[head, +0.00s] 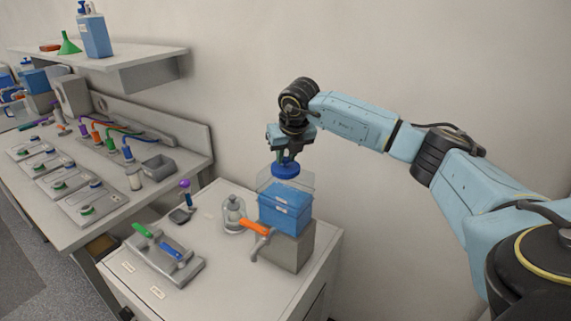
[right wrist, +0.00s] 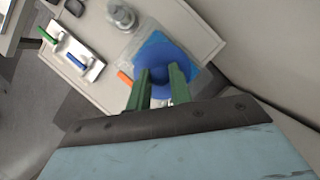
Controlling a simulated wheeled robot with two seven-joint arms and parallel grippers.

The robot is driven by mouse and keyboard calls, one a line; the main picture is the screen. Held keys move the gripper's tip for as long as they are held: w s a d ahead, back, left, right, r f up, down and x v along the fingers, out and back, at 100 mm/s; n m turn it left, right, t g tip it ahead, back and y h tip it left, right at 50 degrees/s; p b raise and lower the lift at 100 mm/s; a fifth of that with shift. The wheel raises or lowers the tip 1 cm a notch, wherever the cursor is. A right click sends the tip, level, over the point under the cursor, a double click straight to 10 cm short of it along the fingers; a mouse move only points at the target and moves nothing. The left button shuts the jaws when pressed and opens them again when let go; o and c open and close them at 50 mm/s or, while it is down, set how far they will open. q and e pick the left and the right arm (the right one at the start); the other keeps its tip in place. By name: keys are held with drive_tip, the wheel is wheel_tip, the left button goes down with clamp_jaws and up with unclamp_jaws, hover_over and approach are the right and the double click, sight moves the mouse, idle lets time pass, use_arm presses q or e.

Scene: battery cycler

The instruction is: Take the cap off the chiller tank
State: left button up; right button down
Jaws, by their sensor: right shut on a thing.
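The chiller tank (head: 284,212) is a box with blue contents and a clear upper part, standing on a grey block on the right of the white cabinet. The round blue cap (head: 285,170) is at the tank's top in the head view. My right gripper (head: 287,157) points down from above and is shut on the cap. In the right wrist view the green fingers (right wrist: 160,74) sit on both sides of the cap's (right wrist: 162,54) middle, with the tank behind it. I cannot tell whether the cap touches the tank's top. My left gripper is not in view.
A grey plate with green and blue handles (head: 165,258) lies farther left on the cabinet (head: 225,275).

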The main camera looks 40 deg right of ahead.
wheel_tip(320, 180, up, 9)
drive_tip(key=b, duration=0.1)
wheel_tip(320, 180, up, 6)
drive_tip(key=f+p, duration=0.1)
drive_tip(key=p, duration=0.3)
hover_over(286, 159)
drive_tip(key=shift+r, duration=0.2)
drive_tip(key=shift+f, duration=0.1)
